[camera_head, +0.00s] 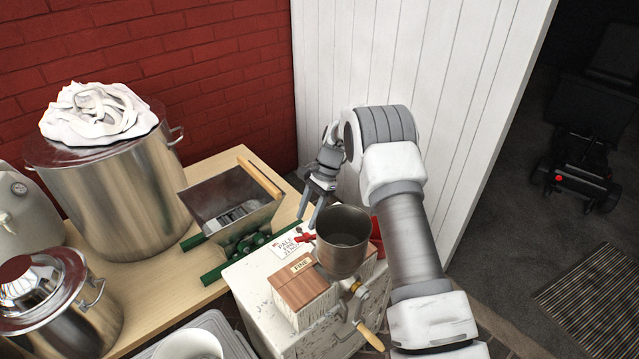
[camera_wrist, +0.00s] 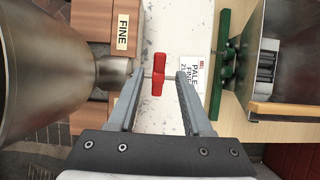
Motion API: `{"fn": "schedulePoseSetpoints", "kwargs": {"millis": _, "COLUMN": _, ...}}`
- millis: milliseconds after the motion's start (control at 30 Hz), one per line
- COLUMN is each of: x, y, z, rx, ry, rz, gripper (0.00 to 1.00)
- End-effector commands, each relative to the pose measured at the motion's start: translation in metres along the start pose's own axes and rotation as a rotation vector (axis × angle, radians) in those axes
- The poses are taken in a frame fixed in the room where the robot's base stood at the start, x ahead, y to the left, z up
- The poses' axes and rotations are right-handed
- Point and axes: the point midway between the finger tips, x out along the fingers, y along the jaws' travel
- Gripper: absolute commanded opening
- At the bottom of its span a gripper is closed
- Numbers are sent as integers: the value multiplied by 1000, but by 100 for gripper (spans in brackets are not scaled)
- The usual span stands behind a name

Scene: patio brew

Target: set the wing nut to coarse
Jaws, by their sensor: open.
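The red wing nut (camera_wrist: 158,75) sits on a thin shaft at the end of the metal grinder's (camera_wrist: 113,72) side fitting. In the head view the wing nut (camera_head: 305,238) shows just left of the steel hopper (camera_head: 343,238). A wooden block (camera_head: 303,285) beside the hopper bears a FINE label (camera_wrist: 123,30); no coarse label is visible. My gripper (camera_head: 309,216) is open above the wing nut. In the wrist view its fingertips (camera_wrist: 160,78) appear on either side of the wing nut with gaps; whether they are level with it I cannot tell.
A paper tag (camera_head: 287,245) lies on the white worn stand (camera_head: 250,285). A roller mill (camera_head: 235,205) on green rails stands to the left, near my fingers. A crank with a wooden handle (camera_head: 370,335) juts out at the front. Large steel pots (camera_head: 110,190) crowd the left.

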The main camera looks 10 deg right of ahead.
Motion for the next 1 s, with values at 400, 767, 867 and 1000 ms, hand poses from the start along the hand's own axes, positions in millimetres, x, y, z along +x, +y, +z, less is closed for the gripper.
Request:
{"fn": "schedulePoseSetpoints", "kwargs": {"millis": 400, "x": -97, "y": 0, "z": 0, "rx": 0, "ry": 1, "rz": -2, "gripper": 50}}
{"fn": "schedulePoseSetpoints", "kwargs": {"millis": 767, "x": -120, "y": 0, "z": 0, "rx": 0, "ry": 0, "rz": 1, "gripper": 50}}
{"fn": "schedulePoseSetpoints", "kwargs": {"millis": 867, "x": -119, "y": 0, "z": 0, "rx": 0, "ry": 0, "rz": 1, "gripper": 50}}
{"fn": "schedulePoseSetpoints", "kwargs": {"millis": 1000, "x": -119, "y": 0, "z": 0, "rx": 0, "ry": 0, "rz": 1, "gripper": 50}}
